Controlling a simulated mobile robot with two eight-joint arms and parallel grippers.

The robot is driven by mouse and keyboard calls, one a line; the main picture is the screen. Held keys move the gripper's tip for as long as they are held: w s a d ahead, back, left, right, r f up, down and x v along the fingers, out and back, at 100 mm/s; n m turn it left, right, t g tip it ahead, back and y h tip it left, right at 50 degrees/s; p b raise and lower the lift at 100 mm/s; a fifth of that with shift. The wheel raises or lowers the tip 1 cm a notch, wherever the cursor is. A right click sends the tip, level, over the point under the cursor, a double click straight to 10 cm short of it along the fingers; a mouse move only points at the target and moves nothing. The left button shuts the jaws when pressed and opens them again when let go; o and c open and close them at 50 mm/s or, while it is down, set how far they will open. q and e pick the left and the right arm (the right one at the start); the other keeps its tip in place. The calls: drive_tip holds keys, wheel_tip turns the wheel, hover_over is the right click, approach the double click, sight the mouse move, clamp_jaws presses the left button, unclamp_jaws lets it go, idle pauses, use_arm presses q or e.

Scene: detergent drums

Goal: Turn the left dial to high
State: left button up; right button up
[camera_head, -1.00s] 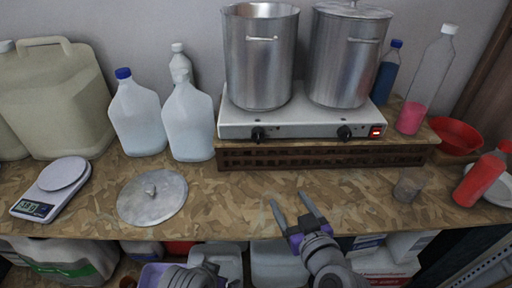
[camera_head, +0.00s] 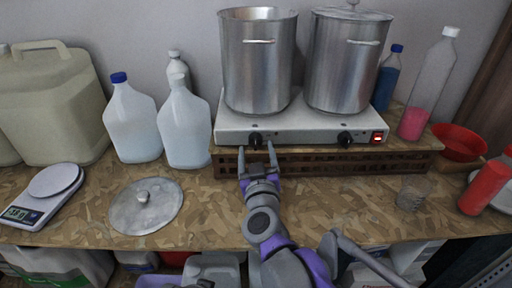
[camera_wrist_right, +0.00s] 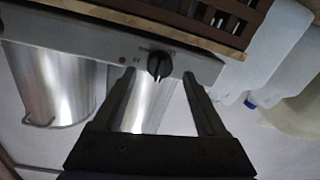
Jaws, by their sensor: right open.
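The left dial (camera_head: 255,139) is a black knob on the front face of the white double hot plate (camera_head: 300,125). In the right wrist view the dial (camera_wrist_right: 159,65) shows its pointer ridge roughly across the panel, with small marks beside it. My right gripper (camera_head: 257,152) is open in front of it. In the wrist view its fingertips (camera_wrist_right: 158,76) lie one on each side of the dial, with a gap on both sides; I see no contact. The right dial (camera_head: 345,138) is beside a lit red switch (camera_head: 377,137). My left gripper is not clearly in view.
Two steel pots (camera_head: 257,62) (camera_head: 345,62) stand on the hot plate, which rests on a brown slatted stand (camera_head: 325,163). White jugs (camera_head: 185,125) are close on the left. A lid (camera_head: 146,206) and scale (camera_head: 42,195) lie left. A small glass (camera_head: 412,191) stands right.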

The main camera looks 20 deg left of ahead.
drive_tip(key=shift+x, duration=0.95)
drive_tip(key=shift+c, duration=0.3)
clamp_jaws()
